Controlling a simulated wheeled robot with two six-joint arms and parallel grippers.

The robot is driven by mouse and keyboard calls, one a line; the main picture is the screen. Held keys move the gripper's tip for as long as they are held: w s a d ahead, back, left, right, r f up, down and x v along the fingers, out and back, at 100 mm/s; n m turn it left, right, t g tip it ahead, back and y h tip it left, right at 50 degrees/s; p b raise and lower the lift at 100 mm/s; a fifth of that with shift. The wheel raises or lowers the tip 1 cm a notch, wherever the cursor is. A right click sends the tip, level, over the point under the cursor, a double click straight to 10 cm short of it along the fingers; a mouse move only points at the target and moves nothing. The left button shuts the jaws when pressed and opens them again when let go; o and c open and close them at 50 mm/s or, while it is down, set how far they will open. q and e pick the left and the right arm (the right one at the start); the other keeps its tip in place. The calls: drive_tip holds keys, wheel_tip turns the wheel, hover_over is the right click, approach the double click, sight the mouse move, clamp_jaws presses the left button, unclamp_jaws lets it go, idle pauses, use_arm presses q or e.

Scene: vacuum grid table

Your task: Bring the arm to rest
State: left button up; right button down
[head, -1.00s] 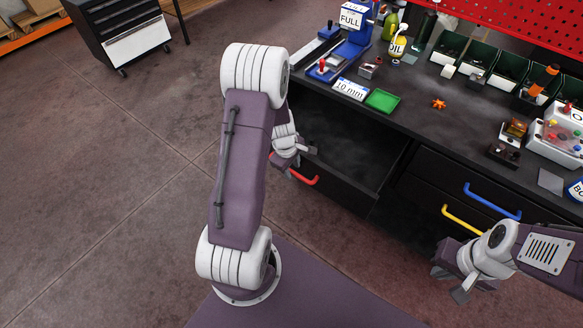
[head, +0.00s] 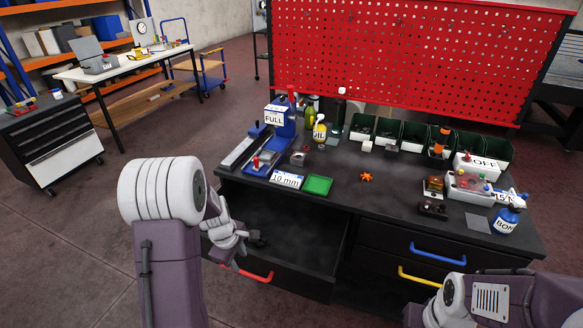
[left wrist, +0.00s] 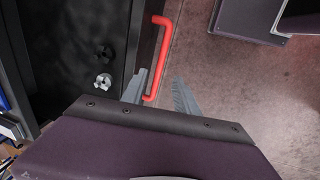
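My left gripper (head: 246,252) is in front of the open drawer of the black workbench, close to the red drawer handle (head: 258,277). In the left wrist view its two fingers (left wrist: 160,92) stand apart and hold nothing. The red handle (left wrist: 156,45) runs beside the left finger there; I cannot tell whether they touch. A dark nut-like piece and a pale one (left wrist: 103,81) show inside the drawer. My right arm is at the bottom right of the head view, its gripper mostly cut off by the picture's edge.
The workbench top carries a green tray (head: 317,185), a 10 mm sign (head: 287,179), an orange star-shaped part (head: 366,177) and bins (head: 443,144). A blue handle (head: 437,253) and a yellow handle (head: 419,277) mark shut drawers.

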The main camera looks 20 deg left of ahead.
use_arm(q)
drive_tip(key=d+r+m, duration=0.4)
drive_tip(key=d+r, duration=0.1)
drive_tip(key=d, duration=0.4)
drive_tip(key=s+d+m+g, duration=0.1)
drive_tip(key=s+d+m, duration=0.2)
drive_tip(key=s+m, duration=0.7)
drive_tip(key=m, duration=0.3)
drive_tip(key=shift+s, duration=0.35)
